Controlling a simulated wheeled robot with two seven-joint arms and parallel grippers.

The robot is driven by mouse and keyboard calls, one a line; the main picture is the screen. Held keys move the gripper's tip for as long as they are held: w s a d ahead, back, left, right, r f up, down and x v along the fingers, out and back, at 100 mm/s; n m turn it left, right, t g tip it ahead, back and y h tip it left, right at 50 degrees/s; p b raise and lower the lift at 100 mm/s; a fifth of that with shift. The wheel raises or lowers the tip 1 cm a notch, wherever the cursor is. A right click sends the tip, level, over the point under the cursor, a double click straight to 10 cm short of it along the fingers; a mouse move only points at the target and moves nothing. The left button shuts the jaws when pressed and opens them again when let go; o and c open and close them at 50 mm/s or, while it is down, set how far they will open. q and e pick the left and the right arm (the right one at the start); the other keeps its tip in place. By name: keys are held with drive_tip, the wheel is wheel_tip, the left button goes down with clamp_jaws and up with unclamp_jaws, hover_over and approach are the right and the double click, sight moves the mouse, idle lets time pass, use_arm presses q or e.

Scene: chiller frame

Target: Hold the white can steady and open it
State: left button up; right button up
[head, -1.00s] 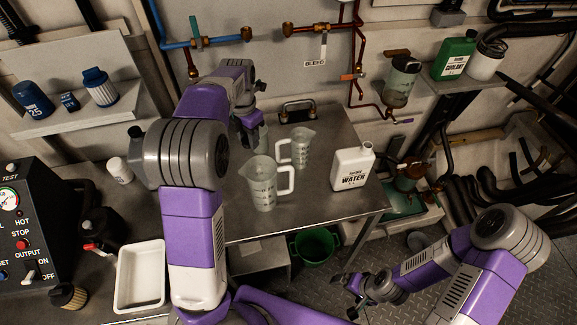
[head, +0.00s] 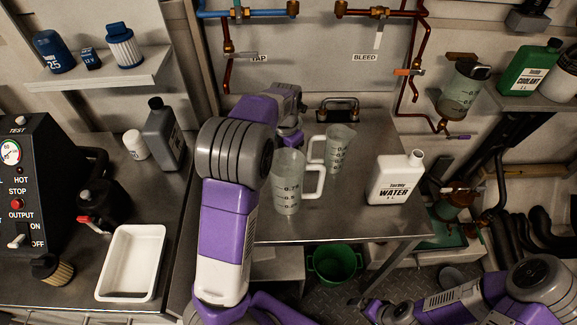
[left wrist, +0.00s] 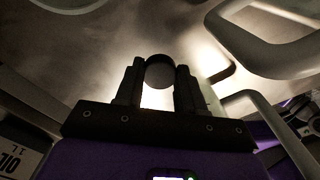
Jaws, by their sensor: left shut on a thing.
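The white can (head: 394,180), labelled WATER, stands upright on the metal table, right of two clear measuring jugs. Its short white neck is at its top right; I cannot tell whether a cap is on it. My left gripper (head: 290,138) is at the back of the table, behind the jugs and apart from the can; the arm and jugs partly hide it. In the left wrist view, its fingers (left wrist: 158,85) are shut on a dark round thing (left wrist: 159,72). My right gripper (head: 374,311) is low at the bottom edge, partly cut off, away from the can.
The front jug (head: 287,190) and rear jug (head: 339,150) stand between my left arm and the can. A grey bottle (head: 163,138) and white tray (head: 132,262) are on the left bench. A green bucket (head: 334,265) is below the table.

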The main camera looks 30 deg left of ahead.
use_arm(q)
wheel_tip(320, 180, down, 4)
drive_tip(key=shift+f+b, duration=0.15)
drive_tip(key=shift+b, duration=0.65)
drive_tip(key=shift+f, duration=0.1)
drive_tip(key=shift+f, duration=0.1)
drive_tip(key=o, duration=1.2)
drive_tip(key=shift+c, duration=0.2)
wheel_tip(320, 180, up, 12)
drive_tip(key=p, duration=0.4)
drive_tip(key=shift+p, duration=0.4)
drive_tip(key=shift+r, duration=0.25)
